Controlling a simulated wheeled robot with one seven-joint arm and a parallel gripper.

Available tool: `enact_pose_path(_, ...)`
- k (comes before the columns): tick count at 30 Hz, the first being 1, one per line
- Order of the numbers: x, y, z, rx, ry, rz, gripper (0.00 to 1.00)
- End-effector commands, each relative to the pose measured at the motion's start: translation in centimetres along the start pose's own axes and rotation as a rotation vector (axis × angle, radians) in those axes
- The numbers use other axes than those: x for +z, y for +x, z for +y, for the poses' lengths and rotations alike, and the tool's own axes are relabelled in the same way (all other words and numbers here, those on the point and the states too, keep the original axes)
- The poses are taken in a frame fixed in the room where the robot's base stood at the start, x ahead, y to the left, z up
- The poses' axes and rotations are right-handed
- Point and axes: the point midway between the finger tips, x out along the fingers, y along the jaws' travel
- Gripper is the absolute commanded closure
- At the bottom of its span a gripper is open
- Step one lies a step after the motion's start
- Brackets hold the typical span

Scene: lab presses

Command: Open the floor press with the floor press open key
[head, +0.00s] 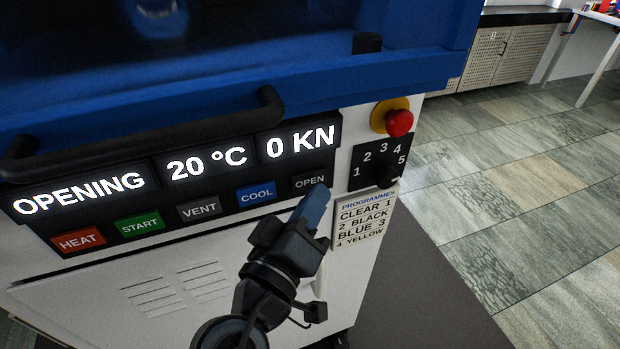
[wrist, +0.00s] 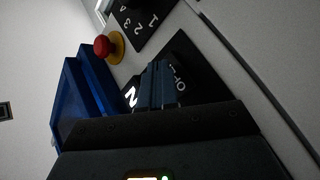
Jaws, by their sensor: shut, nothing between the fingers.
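The floor press (head: 60,300) is a blue and white machine filling the left of the head view. Its display (head: 80,195) reads OPENING, 20 °C and 0 KN. The dark OPEN key (head: 310,181) is at the right end of the key row; part of its lettering shows in the wrist view (wrist: 179,86). My gripper (head: 316,196) is shut and empty, its fingertips at the lower right edge of the OPEN key. In the wrist view its fingers (wrist: 157,80) point at the panel beside the key lettering. I cannot tell whether they touch the key.
The HEAT (head: 79,241), START (head: 140,225), VENT (head: 199,210) and COOL (head: 257,194) keys lie left of OPEN. A black handle bar (head: 150,138) juts out above the display. A red button (head: 399,122) and programme dial (head: 379,168) are at right. Open tiled floor (head: 500,210) lies beyond.

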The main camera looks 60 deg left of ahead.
Motion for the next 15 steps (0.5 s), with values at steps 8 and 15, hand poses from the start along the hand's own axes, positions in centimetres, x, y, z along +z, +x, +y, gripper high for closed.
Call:
enact_pose_path(8,0.23,-0.34,0.19,-0.001,-0.001,0.000,1.00)
enact_pose_path(15,0.57,-0.76,0.54,0.000,-0.001,-0.001,1.00)
